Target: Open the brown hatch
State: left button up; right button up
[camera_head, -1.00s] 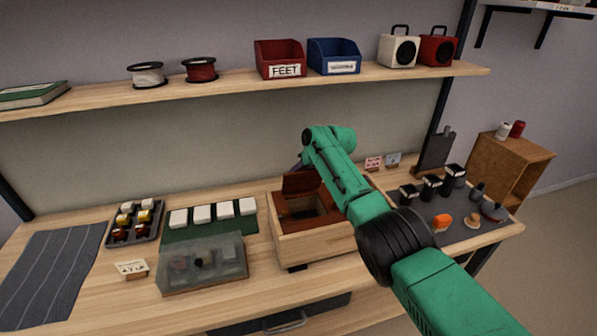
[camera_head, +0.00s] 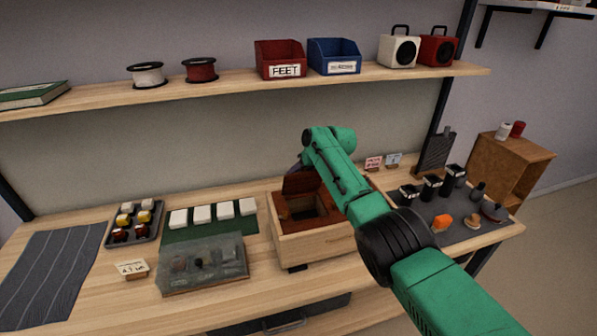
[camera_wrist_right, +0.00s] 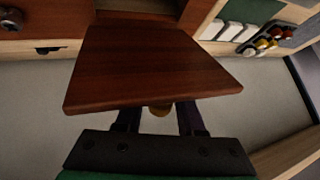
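The brown hatch (camera_head: 300,183) is a reddish-brown panel on the light wooden box (camera_head: 312,246). It stands raised at the back of the opening, and the dark inside of the box shows in front of it. In the right wrist view the hatch (camera_wrist_right: 150,65) fills the upper middle, with a small yellowish knob (camera_wrist_right: 159,110) under its near edge. My right gripper (camera_wrist_right: 160,118) has its two dark fingers apart, one on each side of the knob, with gaps visible. The fingertips are partly hidden by the hatch. My left gripper is not in view.
Left of the box are a clear-lidded case (camera_head: 204,264), white blocks on a green mat (camera_head: 208,233) and a tray of small jars (camera_head: 153,231). A dark mat (camera_head: 463,232) with small items lies right. A shelf (camera_head: 225,82) with bins and spools hangs above.

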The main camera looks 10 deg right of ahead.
jog(key=shift+o, duration=0.5)
jog(key=shift+w+f, duration=0.15)
jog(key=shift+w, duration=0.05)
jog(key=shift+s+r+p, duration=0.3)
jog(key=shift+r+p, duration=0.05)
jog(key=shift+r, duration=0.15)
jog(key=shift+p+v, duration=0.55)
jog(key=shift+v, duration=0.55)
jog(key=b+v, duration=0.3)
jog(key=v, duration=0.8)
jog(key=shift+d, duration=0.2)
